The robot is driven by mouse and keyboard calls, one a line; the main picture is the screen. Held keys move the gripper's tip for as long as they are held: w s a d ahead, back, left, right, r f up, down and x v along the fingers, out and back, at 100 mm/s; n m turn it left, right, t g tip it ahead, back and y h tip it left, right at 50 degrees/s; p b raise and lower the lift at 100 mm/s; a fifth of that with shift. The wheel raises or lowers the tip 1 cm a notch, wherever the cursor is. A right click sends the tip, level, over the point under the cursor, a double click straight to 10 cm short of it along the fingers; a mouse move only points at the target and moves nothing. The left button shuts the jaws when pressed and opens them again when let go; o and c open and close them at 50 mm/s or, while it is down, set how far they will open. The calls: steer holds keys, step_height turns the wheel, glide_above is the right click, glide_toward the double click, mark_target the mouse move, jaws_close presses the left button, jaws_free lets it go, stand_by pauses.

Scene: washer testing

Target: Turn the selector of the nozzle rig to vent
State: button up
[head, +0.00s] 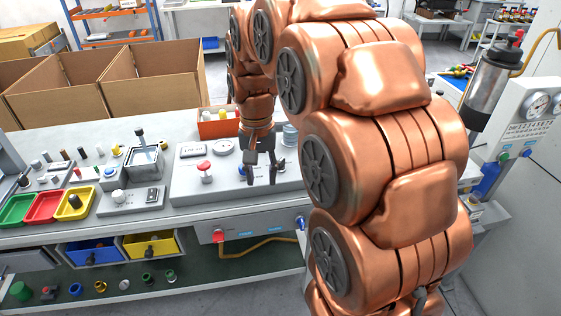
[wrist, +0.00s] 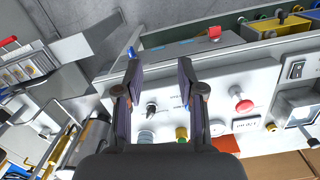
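A light grey panel (head: 185,187) stands on the bench, with a red mushroom button (head: 204,168), a round gauge (head: 223,146) and dark knobs. My gripper (head: 261,181) is open and empty, pointing down over the panel's right half. In the wrist view my gripper (wrist: 160,66) has its fingers spread. A black pointed knob (wrist: 151,108) shows between them, nearer the left finger, apart from both.
A switch box with a small lever (head: 142,160) and green, red and yellow trays (head: 42,207) lie left. Cardboard boxes (head: 155,80) and an orange bin (head: 215,123) stand behind. Below the bench front hangs a yellow hose (head: 265,242). My arm hides the bench's right part.

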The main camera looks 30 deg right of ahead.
steer(key=w+d+f+m, duration=0.2)
steer(key=w+d+m, duration=0.1)
steer(key=w+d, duration=0.35)
steer(key=m+b, duration=0.2)
steer(key=m, duration=0.1)
glide_above(281, 160)
step_height(281, 160, down, 4)
steer(key=shift+a+r+t, duration=0.1)
steer(key=shift+t, duration=0.3)
steer(key=shift+w+f, duration=0.1)
steer(key=shift+f, duration=0.4)
step_height(281, 160, down, 7)
steer(key=shift+r+p, duration=0.1)
steer(key=shift+p, duration=0.65)
jaws_close()
